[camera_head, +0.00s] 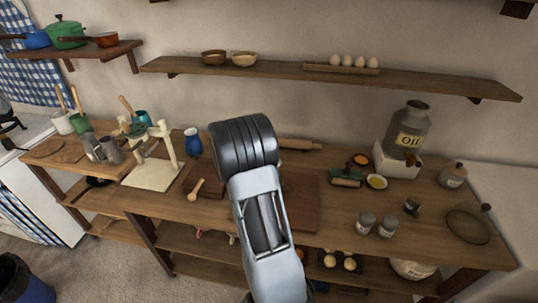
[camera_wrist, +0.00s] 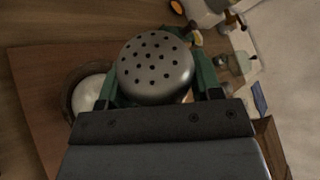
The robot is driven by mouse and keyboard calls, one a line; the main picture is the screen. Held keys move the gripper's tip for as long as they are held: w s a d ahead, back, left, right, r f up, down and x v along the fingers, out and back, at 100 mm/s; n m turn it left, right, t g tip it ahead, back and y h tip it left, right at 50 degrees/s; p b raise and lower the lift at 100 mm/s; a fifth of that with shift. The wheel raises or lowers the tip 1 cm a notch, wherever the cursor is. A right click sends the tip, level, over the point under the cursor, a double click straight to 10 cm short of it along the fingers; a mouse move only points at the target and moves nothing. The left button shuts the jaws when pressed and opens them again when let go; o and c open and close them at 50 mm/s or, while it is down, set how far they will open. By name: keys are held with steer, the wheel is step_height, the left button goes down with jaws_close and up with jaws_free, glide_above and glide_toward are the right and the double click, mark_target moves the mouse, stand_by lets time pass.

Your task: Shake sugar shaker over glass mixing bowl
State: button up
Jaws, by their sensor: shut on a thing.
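My gripper (camera_wrist: 158,82) is shut on a grey metal shaker (camera_wrist: 154,66) with a domed, perforated top. The top of the shaker faces the wrist camera, with a green finger on either side. A round bowl (camera_wrist: 72,104) with a dark-looking rim and white contents shows partly in the wrist view, left of the shaker, on a brown board. It looks like the glass mixing bowl, but my gripper covers part of it. In the head view my arm hides the gripper, the held shaker and the bowl.
A wooden board (camera_head: 302,205) lies on the counter behind my arm. Two grey labelled shakers (camera_head: 376,225) stand right of it. An oil can (camera_head: 411,127) stands on a white block (camera_head: 395,165). A cream stand (camera_head: 150,172) is at left. A shelf (camera_head: 290,70) runs above.

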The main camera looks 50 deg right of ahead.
steer(key=shift+s+d+f+g, duration=0.1)
steer(key=shift+s+d+g, duration=0.2)
steer(key=shift+s+g, duration=0.1)
steer(key=shift+s+f+n+g+p, duration=0.2)
steer(key=shift+f+n+g+p, duration=0.1)
steer(key=shift+n, duration=0.4)
steer(key=f+n, duration=0.1)
steer(key=s+f+n+g+h, duration=0.1)
steer(key=n, duration=0.1)
steer(key=s+f+n+h+b, duration=0.1)
steer(key=n, duration=0.1)
steer(key=shift+d+g, duration=0.2)
steer(key=shift+g, duration=0.1)
steer(key=shift+s+r+n+h+p, duration=0.1)
steer(key=shift+r+n+h+p, duration=0.4)
steer(key=shift+n+p, duration=0.4)
steer(key=n+p, duration=0.1)
steer(key=n+h+p, duration=0.1)
steer(key=n+p, duration=0.1)
steer(key=shift+s+f+n, duration=0.2)
steer(key=shift+s+n, duration=0.05)
steer(key=shift+n, duration=0.05)
steer(key=shift+s+d+f+n+h+p, duration=0.15)
steer(key=shift+n+h+p, duration=0.15)
steer(key=shift+n, duration=0.45)
steer(key=shift+a+f+n+h+p, duration=0.1)
steer(key=shift+n+h+p, duration=0.1)
steer(key=shift+n+h, duration=0.4)
steer(key=shift+t, duration=0.5)
